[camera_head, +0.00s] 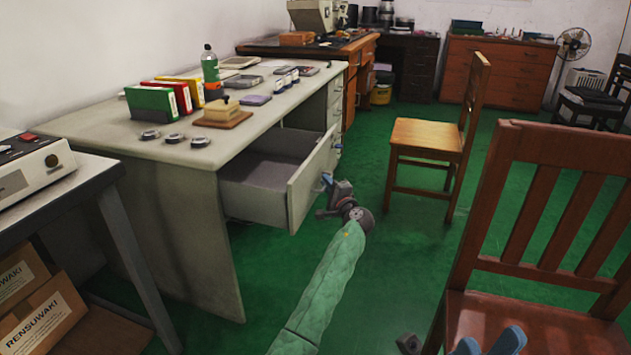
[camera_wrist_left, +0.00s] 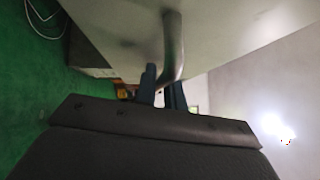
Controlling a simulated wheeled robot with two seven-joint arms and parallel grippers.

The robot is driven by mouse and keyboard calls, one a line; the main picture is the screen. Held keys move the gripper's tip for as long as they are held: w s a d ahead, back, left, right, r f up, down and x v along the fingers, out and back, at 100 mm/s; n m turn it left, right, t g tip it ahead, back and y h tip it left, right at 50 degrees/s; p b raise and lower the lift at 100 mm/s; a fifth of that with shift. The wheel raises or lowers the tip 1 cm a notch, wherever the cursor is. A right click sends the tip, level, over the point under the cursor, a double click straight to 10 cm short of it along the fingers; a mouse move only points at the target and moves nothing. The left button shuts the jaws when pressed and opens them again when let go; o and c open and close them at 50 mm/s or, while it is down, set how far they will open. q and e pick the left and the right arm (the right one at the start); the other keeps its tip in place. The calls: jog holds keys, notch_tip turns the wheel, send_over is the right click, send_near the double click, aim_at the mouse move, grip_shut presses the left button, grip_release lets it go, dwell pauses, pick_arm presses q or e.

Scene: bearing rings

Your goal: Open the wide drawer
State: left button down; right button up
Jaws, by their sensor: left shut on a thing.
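The wide drawer (camera_head: 262,172) of the grey desk is pulled well out, and its inside looks empty. Its front panel (camera_head: 312,180) faces right. My left gripper (camera_head: 326,181) is at the outer side of this panel, shut on the drawer handle. In the left wrist view the curved metal handle (camera_wrist_left: 173,45) runs down between the blue fingertips of my left gripper (camera_wrist_left: 164,88). The handle is mostly hidden in the head view. My right gripper (camera_head: 490,342) shows two blue fingers apart at the bottom edge, empty, in front of the chair seat.
The desk top (camera_head: 100,124) carries several bearing rings (camera_head: 174,138), a wooden stamp block (camera_head: 222,113), binders (camera_head: 152,102) and a green bottle (camera_head: 210,70). A wooden chair (camera_head: 430,135) stands right of the drawer, a reddish chair (camera_head: 540,220) nearer. Green floor lies clear between.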

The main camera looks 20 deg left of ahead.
pick_arm(q)
jog(key=d, duration=1)
jog(key=shift+s+d+b, duration=0.2)
jog(key=shift+d+b, duration=0.1)
jog(key=shift+d, duration=0.1)
jog(key=shift+f, duration=0.1)
jog(key=c, duration=1.5)
grip_release()
jog(key=p+v, duration=0.1)
jog(key=v, duration=0.6)
jog(key=shift+s+d, duration=0.25)
jog(key=shift+s, duration=0.05)
